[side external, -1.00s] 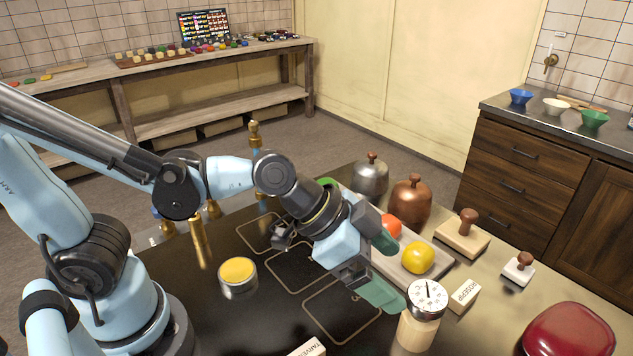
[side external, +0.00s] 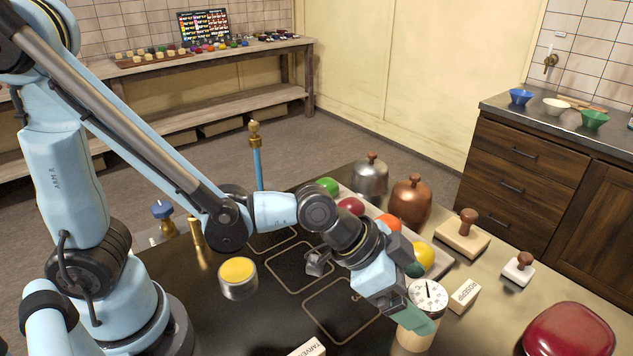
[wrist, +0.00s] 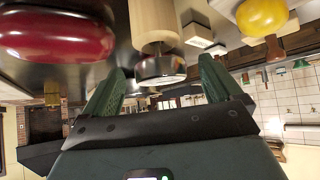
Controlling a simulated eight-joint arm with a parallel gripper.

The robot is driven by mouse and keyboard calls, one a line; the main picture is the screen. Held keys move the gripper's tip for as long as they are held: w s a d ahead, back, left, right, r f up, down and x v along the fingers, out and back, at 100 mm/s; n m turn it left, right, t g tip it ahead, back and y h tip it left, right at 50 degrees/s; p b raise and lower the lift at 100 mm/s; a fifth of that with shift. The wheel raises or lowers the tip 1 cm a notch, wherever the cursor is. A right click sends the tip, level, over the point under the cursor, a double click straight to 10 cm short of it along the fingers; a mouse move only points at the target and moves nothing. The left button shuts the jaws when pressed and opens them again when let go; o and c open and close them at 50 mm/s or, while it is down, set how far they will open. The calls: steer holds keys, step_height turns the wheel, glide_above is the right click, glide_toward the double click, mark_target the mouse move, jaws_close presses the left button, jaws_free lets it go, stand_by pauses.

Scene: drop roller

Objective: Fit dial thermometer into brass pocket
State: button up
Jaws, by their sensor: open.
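The dial thermometer (side external: 428,293) has a round white face and stands upright in a pale wooden block (side external: 415,335) at the front right of the dark table. In the wrist view the thermometer's dark-rimmed head (wrist: 160,69) shows upside down below the block (wrist: 154,22). My gripper (side external: 423,298) is open, with its green fingers on either side of the head; I cannot tell whether they touch it. A brass tube (side external: 197,238) stands at the left, and a brass fitting (side external: 256,141) tops a blue post behind. I cannot tell which is the pocket.
A yellow-topped tin (side external: 238,278) stands on the table. A tray holds coloured balls, including a yellow one (side external: 424,256). A copper weight (side external: 411,199), a lettered block (side external: 464,295) and a red rounded object (side external: 568,333) are nearby. The outlined middle is mostly clear.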

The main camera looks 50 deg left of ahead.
mark_target(434, 305)
steer(key=shift+x, duration=2.35)
steer(key=shift+r, duration=0.15)
steer(key=c, duration=1.1)
steer(key=shift+r, duration=0.15)
